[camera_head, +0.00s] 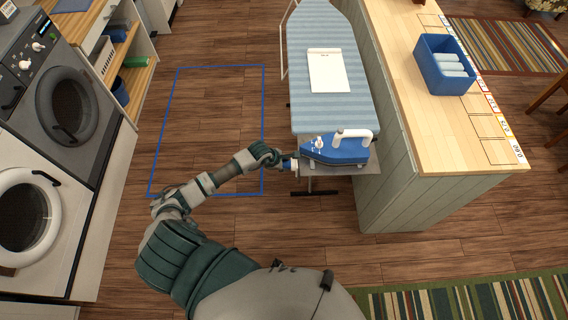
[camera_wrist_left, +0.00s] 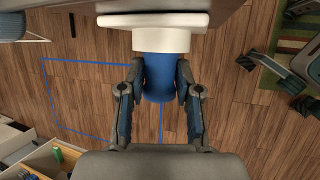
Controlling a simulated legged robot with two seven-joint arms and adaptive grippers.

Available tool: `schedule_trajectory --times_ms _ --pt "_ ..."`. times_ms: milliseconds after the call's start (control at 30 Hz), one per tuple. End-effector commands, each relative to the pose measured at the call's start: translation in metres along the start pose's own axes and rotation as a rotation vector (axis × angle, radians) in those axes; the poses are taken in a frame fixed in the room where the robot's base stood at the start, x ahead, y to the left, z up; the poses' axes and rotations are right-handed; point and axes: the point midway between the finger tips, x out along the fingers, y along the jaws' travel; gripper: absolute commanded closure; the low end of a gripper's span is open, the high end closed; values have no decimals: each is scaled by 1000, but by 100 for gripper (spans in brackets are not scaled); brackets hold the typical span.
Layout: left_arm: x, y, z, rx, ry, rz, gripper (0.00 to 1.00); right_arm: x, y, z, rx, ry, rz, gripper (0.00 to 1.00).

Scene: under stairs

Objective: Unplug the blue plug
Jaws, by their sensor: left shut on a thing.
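The blue plug (camera_wrist_left: 157,77) shows in the left wrist view between the two fingers of my left gripper (camera_wrist_left: 157,88). Its far end meets a white round part (camera_wrist_left: 160,39) under a pale plate. In the head view the blue plug (camera_head: 288,164) is small, at the near left end of the ironing board. My left gripper (camera_head: 281,162) is shut on it there, coming from the left. Whether the plug is fully seated cannot be told.
A wooden counter (camera_head: 440,120) with a blue bin (camera_head: 437,74) is at the right. Washing machines (camera_head: 65,110) stand at the left. Floor between is clear.

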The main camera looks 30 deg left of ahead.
Motion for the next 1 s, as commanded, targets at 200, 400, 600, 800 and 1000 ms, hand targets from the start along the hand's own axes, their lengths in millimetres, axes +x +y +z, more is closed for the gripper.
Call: schedule_trajectory --times_ms 200,400,600,800,1000 --pt "-4 1 -11 0 4 1 100 0 -1 0 1 0 -1 60" --pt "-7 1 -18 0 5 1 100 0 -1 0 1 0 -1 60" --pt "-10 1 -24 0 5 0 100 -1 -1 0 1 0 -1 60" --pt "-12 0 -28 0 4 1 100 -1 -1 0 1 0 -1 60" --pt "-12 1 -28 0 4 1 100 -1 -1 0 1 -1 -1 60"
